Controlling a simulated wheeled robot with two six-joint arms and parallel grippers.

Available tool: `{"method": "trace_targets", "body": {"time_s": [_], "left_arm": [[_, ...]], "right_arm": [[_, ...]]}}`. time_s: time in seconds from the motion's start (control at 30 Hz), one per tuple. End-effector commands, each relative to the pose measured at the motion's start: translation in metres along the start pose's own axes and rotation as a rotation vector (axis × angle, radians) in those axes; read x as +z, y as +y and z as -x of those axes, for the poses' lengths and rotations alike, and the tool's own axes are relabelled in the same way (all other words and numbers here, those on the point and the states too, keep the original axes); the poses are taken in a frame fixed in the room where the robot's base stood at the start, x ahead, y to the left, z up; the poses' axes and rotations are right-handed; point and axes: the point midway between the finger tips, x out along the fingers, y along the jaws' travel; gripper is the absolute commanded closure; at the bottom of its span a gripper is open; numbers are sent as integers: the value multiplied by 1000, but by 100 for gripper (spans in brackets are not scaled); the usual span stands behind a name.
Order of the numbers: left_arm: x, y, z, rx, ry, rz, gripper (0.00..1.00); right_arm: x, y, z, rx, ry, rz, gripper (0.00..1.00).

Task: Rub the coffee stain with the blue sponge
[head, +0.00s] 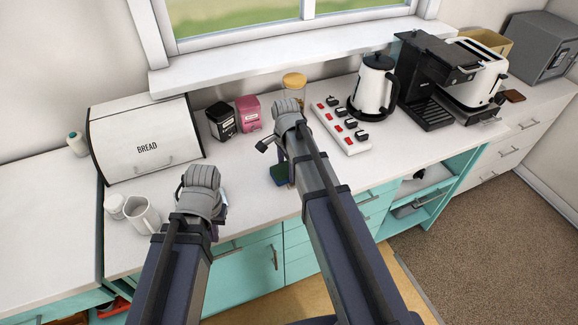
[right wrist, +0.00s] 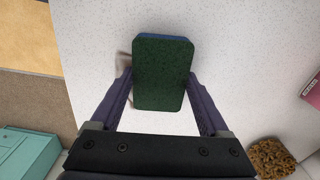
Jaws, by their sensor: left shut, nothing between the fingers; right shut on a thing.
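The blue sponge (right wrist: 162,75) is between the fingers of my right gripper (right wrist: 161,92); its dark green scrub face shows in the right wrist view, with a thin blue edge at the top. In the head view the sponge (head: 279,174) shows small beside my right arm, over the front part of the counter. I cannot tell whether it touches the counter. A brownish smudge, probably the coffee stain (right wrist: 124,61), shows at the sponge's left edge in the right wrist view, partly hidden by it. My left gripper (head: 221,203) is shut and empty over the counter's front edge.
A white mug (head: 141,215) and a small white jar (head: 115,206) stand left of my left gripper. Behind are the bread box (head: 148,138), black and pink canisters (head: 248,113), a power strip (head: 341,126) and a kettle (head: 373,90).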

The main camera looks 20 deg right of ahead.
Motion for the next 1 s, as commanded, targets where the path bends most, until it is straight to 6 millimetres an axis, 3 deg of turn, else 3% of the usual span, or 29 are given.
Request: {"method": "trace_targets", "body": {"time_s": [0.47,1.0], "left_arm": [[0,0,2,0,0,0,100],[0,0,-1,0,0,0,100]], "right_arm": [[36,-3,2,0,-4,3,65],[30,-2,-1,0,-2,0,65]]}}
